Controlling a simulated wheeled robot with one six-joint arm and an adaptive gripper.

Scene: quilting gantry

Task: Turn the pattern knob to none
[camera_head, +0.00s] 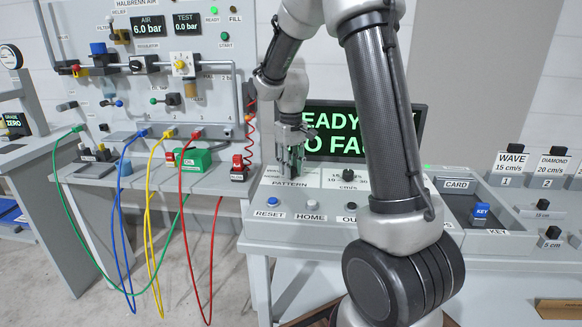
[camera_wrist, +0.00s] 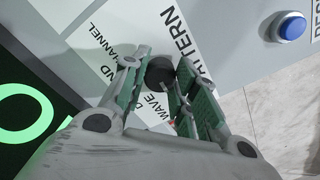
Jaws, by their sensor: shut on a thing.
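The pattern knob (camera_wrist: 159,72) is a round black knob on a white label plate, seen between my fingers in the wrist view. My gripper (camera_wrist: 158,76) is shut on it, one green-padded finger on each side. Printed words, including PATTERN, WAVE and CHANNEL, surround the knob. Part of the lettering is hidden by my fingers, so I cannot read which setting the knob points to. In the head view my gripper (camera_head: 291,160) points down at the panel above the PATTERN label (camera_head: 290,183), and it hides the knob.
A second black knob (camera_head: 348,175) stands right of my gripper. A blue RESET button (camera_head: 272,202) and the HOME button (camera_head: 312,204) lie along the front. The green-lettered screen (camera_head: 322,130) stands behind, partly covered by my arm. A card tray with a blue key (camera_head: 481,211) is at right.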

